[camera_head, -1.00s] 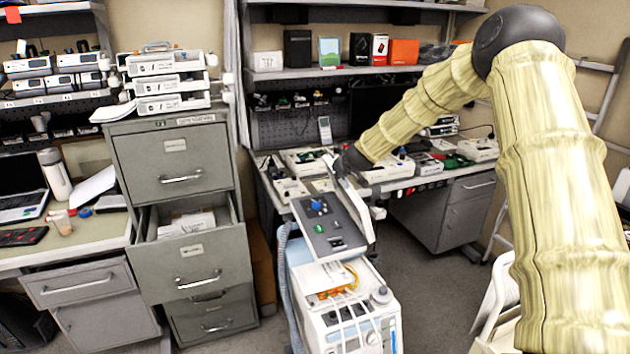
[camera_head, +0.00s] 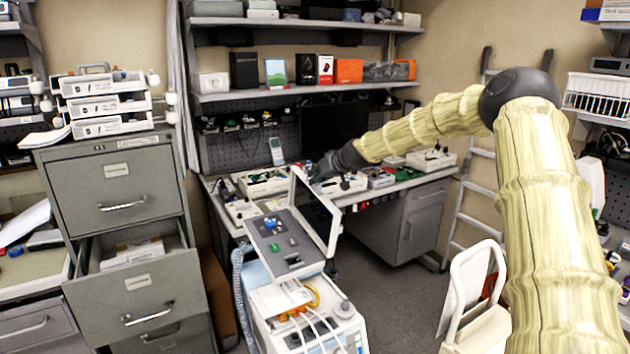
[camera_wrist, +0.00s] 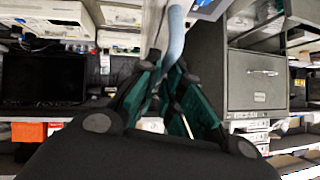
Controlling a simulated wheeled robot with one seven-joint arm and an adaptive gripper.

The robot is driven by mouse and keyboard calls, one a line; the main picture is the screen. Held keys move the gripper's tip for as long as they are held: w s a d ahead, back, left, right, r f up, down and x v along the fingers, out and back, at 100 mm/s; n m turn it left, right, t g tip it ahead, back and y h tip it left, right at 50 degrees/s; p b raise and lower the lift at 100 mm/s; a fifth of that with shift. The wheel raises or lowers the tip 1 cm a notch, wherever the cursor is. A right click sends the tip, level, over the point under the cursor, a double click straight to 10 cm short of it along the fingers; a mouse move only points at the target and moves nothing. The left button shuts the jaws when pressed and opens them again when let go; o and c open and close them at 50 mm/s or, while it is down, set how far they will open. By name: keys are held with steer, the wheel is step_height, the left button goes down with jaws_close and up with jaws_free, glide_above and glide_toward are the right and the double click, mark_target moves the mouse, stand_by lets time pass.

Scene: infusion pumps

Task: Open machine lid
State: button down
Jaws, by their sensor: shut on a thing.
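The machine (camera_head: 305,325) is a white unit on the floor in the middle of the head view. Its grey top panel (camera_head: 285,247) carries a blue knob and green parts. The lid (camera_head: 334,235), a pale frame with a dark middle, stands raised and tilted along the panel's right side. My gripper (camera_head: 318,172) is at the lid's upper edge, mostly hidden behind it. In the wrist view my gripper (camera_wrist: 167,68) shows dark teal fingers close together, shut on the lid's edge. The exact contact is hard to make out.
A desk (camera_head: 350,197) with several devices stands just behind the machine. A grey filing cabinet (camera_head: 115,190) with a drawer pulled out is at the left. A white chair-like object (camera_head: 470,285) stands at the right. Grey floor between it and the machine is clear.

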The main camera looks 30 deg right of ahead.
stand_by(0.3)
steer(key=c, duration=1.5)
jaws_free()
steer(key=shift+f, duration=0.1)
steer(key=shift+c, duration=0.2)
steer(key=v, duration=1.2)
steer(key=shift+w, duration=0.1)
